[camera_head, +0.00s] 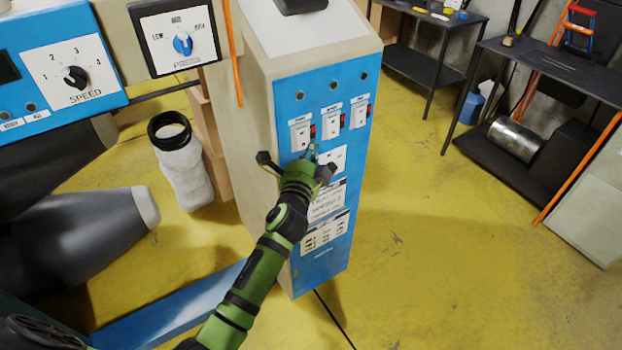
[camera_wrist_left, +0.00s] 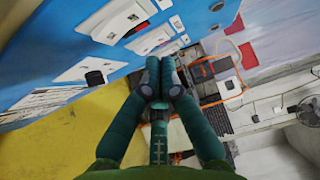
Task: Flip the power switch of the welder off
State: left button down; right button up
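The tall cabinet, which looks like the welder, has a blue front panel (camera_head: 290,95) and stands in the middle of the head view. My left gripper (camera_head: 311,152) is at the panel just below the left switch; contact cannot be told. In the left wrist view its fingers (camera_wrist_left: 162,75) are together, with nothing visible between them, beside the blue panel (camera_wrist_left: 60,45). My right gripper is not in view.
A blue machine with a SPEED dial (camera_head: 75,77) and a beige one with a PRESS dial (camera_head: 183,44) stand at the left. Black tables (camera_head: 560,68) stand at the right. The yellow floor (camera_head: 430,240) right of the cabinet is clear.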

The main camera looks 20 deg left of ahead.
pick_arm(q)
jog(key=s+b, duration=0.1)
jog(key=s, duration=0.8)
jog(key=shift+d+r, duration=0.35)
jog(key=shift+d, duration=0.1)
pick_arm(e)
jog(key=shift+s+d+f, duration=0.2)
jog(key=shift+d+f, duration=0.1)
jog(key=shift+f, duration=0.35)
